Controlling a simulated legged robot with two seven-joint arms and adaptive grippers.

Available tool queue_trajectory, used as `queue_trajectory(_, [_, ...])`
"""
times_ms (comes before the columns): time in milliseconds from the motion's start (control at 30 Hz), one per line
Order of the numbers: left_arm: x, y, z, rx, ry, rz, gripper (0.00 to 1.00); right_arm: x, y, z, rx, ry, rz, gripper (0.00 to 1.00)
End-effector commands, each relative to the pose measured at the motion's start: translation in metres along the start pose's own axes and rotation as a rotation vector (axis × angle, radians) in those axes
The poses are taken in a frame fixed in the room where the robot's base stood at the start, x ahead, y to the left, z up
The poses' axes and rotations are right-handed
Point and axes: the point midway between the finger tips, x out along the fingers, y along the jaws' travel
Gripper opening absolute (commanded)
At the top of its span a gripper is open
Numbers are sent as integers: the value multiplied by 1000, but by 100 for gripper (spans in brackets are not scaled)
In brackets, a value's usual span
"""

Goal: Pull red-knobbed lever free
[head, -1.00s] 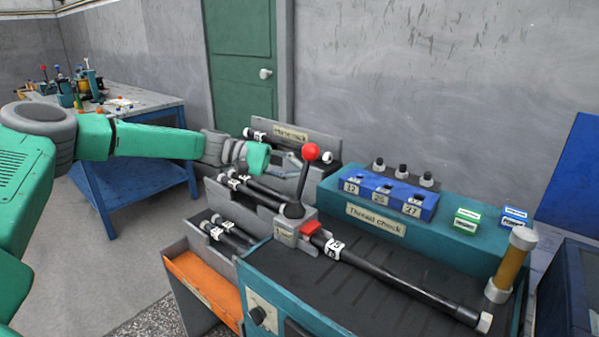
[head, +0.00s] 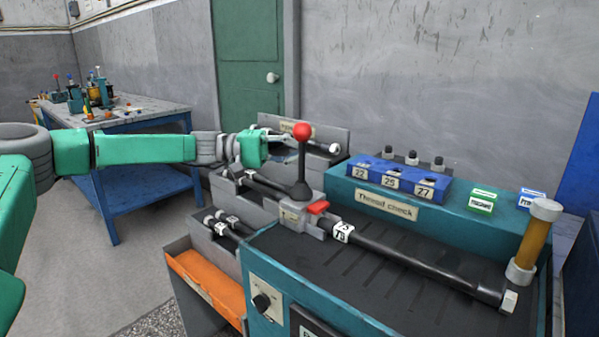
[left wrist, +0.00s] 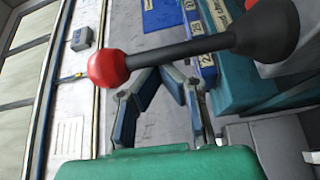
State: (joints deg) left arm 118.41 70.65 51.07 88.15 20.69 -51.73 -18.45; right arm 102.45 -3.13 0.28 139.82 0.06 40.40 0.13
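The lever has a red round knob (head: 302,130) on a black stem (head: 301,165). It stands upright in a grey block at the left end of the bench. My left gripper (head: 284,143) is just left of the stem, slightly below knob height, fingers toward the lever. In the left wrist view, the red knob (left wrist: 108,68) and dark stem cross in front of the finger ends. My right gripper is not in view.
A long black rod (head: 420,260) lies on the bench right of the lever, beside a red tab (head: 318,207). A blue numbered block (head: 398,180) stands on the teal ledge behind. Racks of rods (head: 228,240) and an orange tray (head: 208,285) are at left.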

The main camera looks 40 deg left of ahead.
Motion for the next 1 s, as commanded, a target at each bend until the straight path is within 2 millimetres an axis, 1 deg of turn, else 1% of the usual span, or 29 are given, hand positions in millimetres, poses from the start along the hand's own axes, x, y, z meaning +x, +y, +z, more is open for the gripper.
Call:
queue_trajectory(33, [0, -6, 3, 37, -6, 23, 0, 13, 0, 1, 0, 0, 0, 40])
queue_trajectory(133, [-1, -1, 6, 42, -7, 24, 0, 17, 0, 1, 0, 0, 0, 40])
queue_trajectory(333, [-7, 2, 15, 38, -6, 24, 0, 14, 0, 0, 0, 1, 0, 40])
queue_trajectory(500, [-11, 0, 21, 36, -5, 22, 0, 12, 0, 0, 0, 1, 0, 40])
queue_trajectory(1000, [-16, -4, 27, 34, -7, 21, 0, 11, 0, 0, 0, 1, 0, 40])
